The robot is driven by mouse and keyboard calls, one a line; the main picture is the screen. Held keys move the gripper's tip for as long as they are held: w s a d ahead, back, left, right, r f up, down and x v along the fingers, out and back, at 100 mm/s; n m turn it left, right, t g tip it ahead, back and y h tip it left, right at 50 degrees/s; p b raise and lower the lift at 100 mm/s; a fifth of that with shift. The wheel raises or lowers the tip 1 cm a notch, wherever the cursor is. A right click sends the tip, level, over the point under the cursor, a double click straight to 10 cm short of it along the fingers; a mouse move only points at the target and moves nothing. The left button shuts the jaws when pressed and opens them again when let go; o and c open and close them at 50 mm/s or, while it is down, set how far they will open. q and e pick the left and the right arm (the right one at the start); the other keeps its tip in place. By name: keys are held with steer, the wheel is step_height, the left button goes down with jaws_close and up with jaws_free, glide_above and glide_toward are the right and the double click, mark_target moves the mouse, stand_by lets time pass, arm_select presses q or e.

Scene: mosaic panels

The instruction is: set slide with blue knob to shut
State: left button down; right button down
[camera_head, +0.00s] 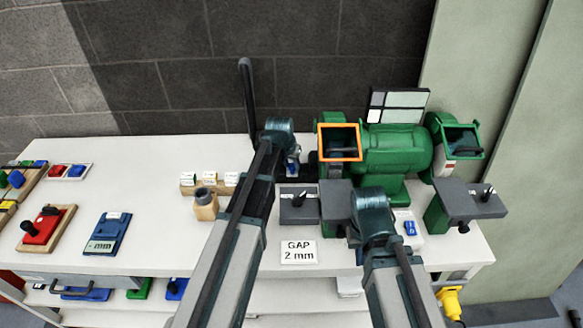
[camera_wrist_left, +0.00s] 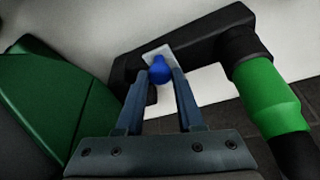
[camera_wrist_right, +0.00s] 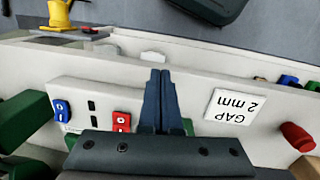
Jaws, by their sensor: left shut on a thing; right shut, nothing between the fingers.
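The blue knob (camera_wrist_left: 160,71) is a small round knob on a light slide plate (camera_wrist_left: 158,50), set on a dark bar (camera_wrist_left: 190,52). My left gripper (camera_wrist_left: 158,78) is shut on the blue knob, one finger on each side. In the head view the knob (camera_head: 293,170) shows as a small blue spot left of the green grinder (camera_head: 395,150); the slide's exact position cannot be told. My right gripper (camera_wrist_right: 160,75) is shut and empty, over the table front near a red switch (camera_wrist_right: 121,122). In the head view its fingertips are hidden behind its wrist.
A "GAP 2 mm" card (camera_head: 298,252) lies at the table front.

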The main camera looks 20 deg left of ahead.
arm_select(q)
steer(key=shift+w+a, duration=0.1)
steer(key=shift+w, duration=0.1)
steer(key=c, duration=0.5)
jaws_free()
steer(key=shift+c, duration=0.2)
steer(key=p+v, duration=1.3)
steer(key=v, duration=0.1)
steer(key=shift+f, duration=0.15)
steer(key=shift+s, duration=0.15)
